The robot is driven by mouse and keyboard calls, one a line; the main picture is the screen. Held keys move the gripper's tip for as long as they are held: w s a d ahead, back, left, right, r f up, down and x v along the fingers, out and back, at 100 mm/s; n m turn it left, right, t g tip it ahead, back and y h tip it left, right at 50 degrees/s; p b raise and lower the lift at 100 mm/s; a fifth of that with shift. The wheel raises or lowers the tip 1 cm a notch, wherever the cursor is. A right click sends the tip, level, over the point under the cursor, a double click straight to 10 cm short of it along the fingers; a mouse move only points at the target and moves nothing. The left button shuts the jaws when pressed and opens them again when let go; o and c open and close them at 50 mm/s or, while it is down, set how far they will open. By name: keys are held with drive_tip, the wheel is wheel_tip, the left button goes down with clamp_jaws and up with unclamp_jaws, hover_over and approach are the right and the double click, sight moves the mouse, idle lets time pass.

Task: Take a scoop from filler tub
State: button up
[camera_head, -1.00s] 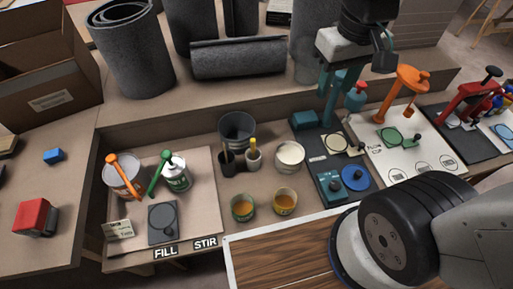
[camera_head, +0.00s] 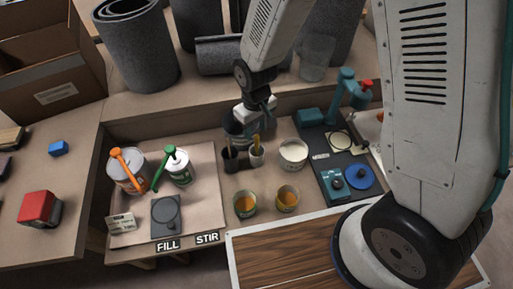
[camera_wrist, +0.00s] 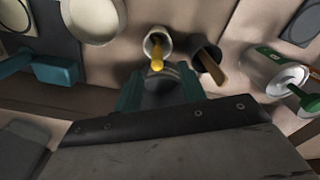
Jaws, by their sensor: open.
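My gripper (camera_head: 247,128) is open and empty, pointing down over the back of the bench, above two small cups. In the wrist view its teal fingers (camera_wrist: 160,88) are apart, just short of a pale cup (camera_wrist: 158,40) holding a yellow-handled tool (camera_wrist: 157,58). A dark cup (camera_head: 230,160) with a wooden-handled tool stands beside it. Which vessel is the filler tub is not readable: a white tub of pale filling (camera_head: 293,153) stands right of the cups, and a grey tin (camera_head: 128,172) with an orange-handled tool (camera_head: 129,166) stands on the left mat.
A white-and-green can (camera_head: 178,168) with a green-handled tool stands beside the tin. Two cups of amber contents (camera_head: 245,203) are in front. FILL (camera_head: 168,246) and STIR labels mark the front edge. Grey rolls (camera_head: 135,45) stand behind. A teal press (camera_head: 345,90) is at right.

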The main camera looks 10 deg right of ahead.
sight(257, 136)
drive_tip(key=f, duration=0.6)
drive_tip(key=shift+d+f, duration=0.2)
clamp_jaws()
